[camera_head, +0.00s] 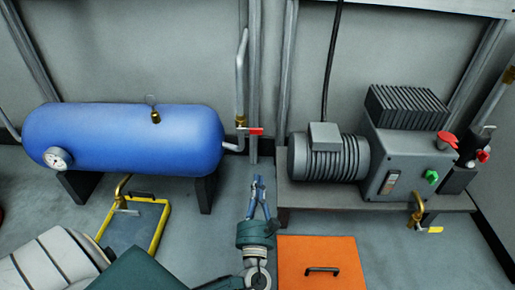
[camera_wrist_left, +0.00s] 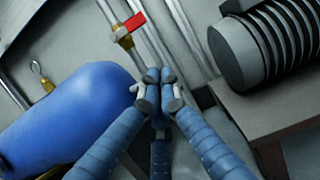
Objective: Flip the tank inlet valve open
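The tank inlet valve has a brass body (camera_head: 240,123) on the vertical pipe at the right end of the blue tank (camera_head: 130,140). Its red lever (camera_head: 256,131) points right, across the pipe. In the left wrist view the red lever (camera_wrist_left: 135,21) and brass body (camera_wrist_left: 121,36) show beyond the fingertips, up and to the left. My left gripper (camera_head: 257,182) is below the valve in the head view, its blue fingers pointing up. Its fingertips (camera_wrist_left: 159,76) are together with nothing seen between them, apart from the lever. My right gripper is not in view.
A motor (camera_head: 328,158) and a grey control box (camera_head: 405,160) stand on a bench at the right. An orange panel (camera_head: 345,250) with a black handle lies at the front. A yellow-edged frame (camera_head: 158,228) is below the tank. Pipes run up the wall behind the valve.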

